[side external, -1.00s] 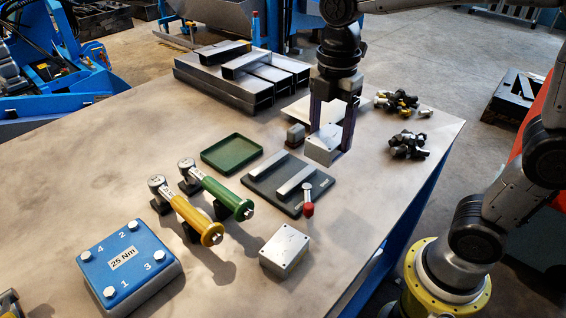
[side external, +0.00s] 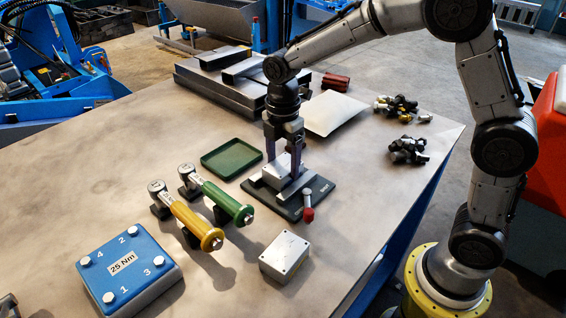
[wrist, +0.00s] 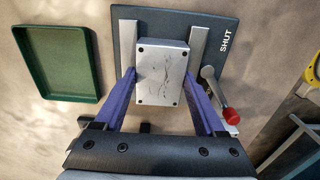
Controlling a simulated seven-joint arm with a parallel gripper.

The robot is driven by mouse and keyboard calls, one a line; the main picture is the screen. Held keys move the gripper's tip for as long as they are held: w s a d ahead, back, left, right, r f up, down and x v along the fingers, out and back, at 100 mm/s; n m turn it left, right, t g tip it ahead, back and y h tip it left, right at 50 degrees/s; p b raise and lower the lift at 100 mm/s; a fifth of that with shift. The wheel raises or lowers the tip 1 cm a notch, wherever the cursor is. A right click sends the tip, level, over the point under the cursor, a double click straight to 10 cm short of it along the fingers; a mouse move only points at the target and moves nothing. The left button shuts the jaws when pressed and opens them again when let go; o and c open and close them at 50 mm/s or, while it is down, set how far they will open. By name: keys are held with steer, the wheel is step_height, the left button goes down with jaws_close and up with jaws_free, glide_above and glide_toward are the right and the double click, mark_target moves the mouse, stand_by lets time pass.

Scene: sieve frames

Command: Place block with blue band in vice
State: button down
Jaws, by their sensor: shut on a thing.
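My gripper (side external: 283,160) is shut on a grey metal block (side external: 277,176) with a screw at each corner of its top. In the wrist view the block (wrist: 161,70) sits between my gripper's purple fingers (wrist: 160,82). No blue band shows on its visible faces. The vice is a dark plate (side external: 318,193) with two light parallel jaws; in the wrist view it (wrist: 222,20) bears the word SHUT near a red-knobbed lever (wrist: 229,115). The block is over the gap between the jaws; I cannot tell whether it touches the plate.
A second grey block (side external: 285,254) stands in front of the vice. A green tray (side external: 231,154) lies left of it. Yellow (side external: 196,222) and green (side external: 222,195) handled tools and a blue 25 Nm block (side external: 128,270) are further left. Dark fittings (side external: 407,150) lie right.

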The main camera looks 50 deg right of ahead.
mark_target(283, 165)
steer(key=shift+f, duration=0.3)
jaws_free()
steer(key=shift+f, duration=0.2)
steer(key=shift+r, duration=0.1)
step_height(283, 165, up, 12)
steer(key=shift+r, duration=0.15)
